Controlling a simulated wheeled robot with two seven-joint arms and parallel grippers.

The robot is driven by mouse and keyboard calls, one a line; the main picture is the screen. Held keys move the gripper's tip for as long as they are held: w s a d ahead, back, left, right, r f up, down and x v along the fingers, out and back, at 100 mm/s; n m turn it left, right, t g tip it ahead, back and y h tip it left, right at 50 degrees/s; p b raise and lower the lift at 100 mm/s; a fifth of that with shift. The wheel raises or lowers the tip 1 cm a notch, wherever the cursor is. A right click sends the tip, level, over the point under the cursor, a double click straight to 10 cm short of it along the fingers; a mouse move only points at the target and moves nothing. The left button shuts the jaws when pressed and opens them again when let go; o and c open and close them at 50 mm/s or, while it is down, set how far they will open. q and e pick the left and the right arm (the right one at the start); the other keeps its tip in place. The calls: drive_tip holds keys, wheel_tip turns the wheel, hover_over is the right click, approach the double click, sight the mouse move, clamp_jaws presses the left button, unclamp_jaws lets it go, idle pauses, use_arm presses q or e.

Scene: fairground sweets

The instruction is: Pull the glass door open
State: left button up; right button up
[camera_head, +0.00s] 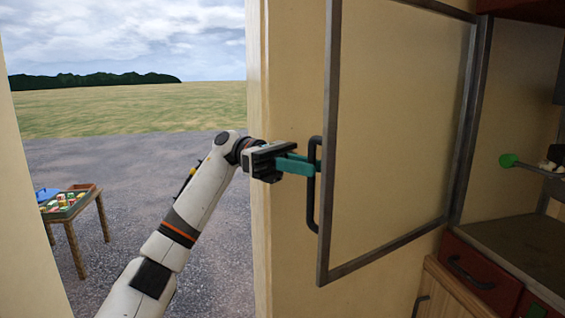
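The glass door (400,130) has a dark metal frame and a clear pane. It stands swung out from the cabinet on the right, with its hinge side (470,120) at the cabinet. A black upright bar handle (311,205) is on its free left edge. My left gripper (312,167), with teal fingers, reaches the handle from the left and is shut on the upper part of its bar. The fingertips are partly hidden at the bar. My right gripper is not in view.
Right of the door are a counter (510,240), a red drawer (478,272) and a green knob on a rod (508,160). A cream wall post (258,220) stands beside my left arm. Outside, a wooden table (72,235) holds a tray of sweets.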

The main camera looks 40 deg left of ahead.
use_arm(q)
drive_tip(key=a, duration=1)
drive_tip(key=shift+s+a, duration=0.2)
drive_tip(key=shift+a, duration=0.05)
